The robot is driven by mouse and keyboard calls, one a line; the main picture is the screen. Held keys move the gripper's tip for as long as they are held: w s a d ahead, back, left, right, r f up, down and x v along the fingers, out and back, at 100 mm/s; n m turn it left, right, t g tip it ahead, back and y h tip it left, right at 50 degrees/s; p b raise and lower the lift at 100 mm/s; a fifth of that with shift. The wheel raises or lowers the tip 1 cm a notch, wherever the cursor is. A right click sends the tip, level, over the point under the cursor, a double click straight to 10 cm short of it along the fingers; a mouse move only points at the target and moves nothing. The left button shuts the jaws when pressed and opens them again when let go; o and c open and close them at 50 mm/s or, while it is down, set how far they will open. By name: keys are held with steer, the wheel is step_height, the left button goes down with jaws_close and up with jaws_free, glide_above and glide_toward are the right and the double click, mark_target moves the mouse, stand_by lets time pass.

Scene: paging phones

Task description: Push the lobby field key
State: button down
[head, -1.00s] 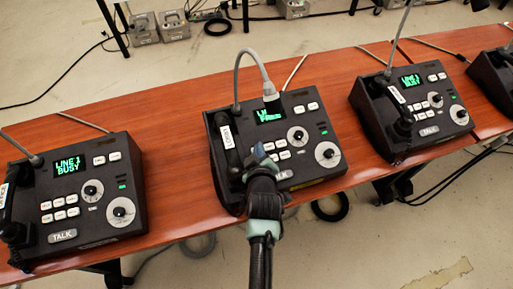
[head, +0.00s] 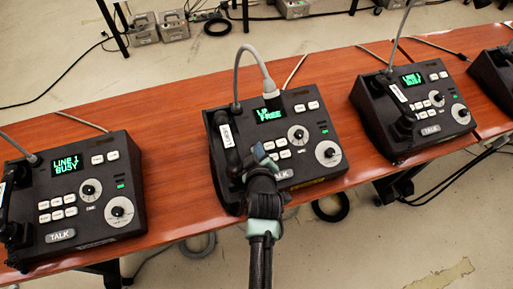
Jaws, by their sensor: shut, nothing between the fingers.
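The middle paging phone (head: 310,170) is a black desk unit with a handset, two dials and a small block of pale keys (head: 278,149). Its green display (head: 269,114) is partly covered by the microphone tip, and its lower line reads FREE. My gripper (head: 258,153) is shut and empty. It is over the lower left of this phone, at the left edge of the key block, and hides part of that block. I cannot tell whether it touches a key. The key labels are too small to read, so I cannot tell which is the lobby field key.
Another phone (head: 75,222) at the left reads LINE 1 BUSY. A third phone (head: 430,124) stands to the right, with part of another at the right edge. Gooseneck microphones (head: 236,75) rise from the phones. The wooden table (head: 180,160) is bare between phones.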

stand_by(0.4)
steer(key=shift+s+d+r+p, duration=0.1)
steer(key=shift+s+r+p, duration=0.05)
steer(key=shift+r+p, duration=0.25)
steer(key=shift+r, duration=0.1)
steer(key=r+p, duration=0.2)
steer(key=s+r+p, duration=0.1)
steer(key=r+p, duration=0.2)
steer(key=shift+s+d+r, duration=0.2)
steer(key=shift+r, duration=0.15)
stand_by(0.5)
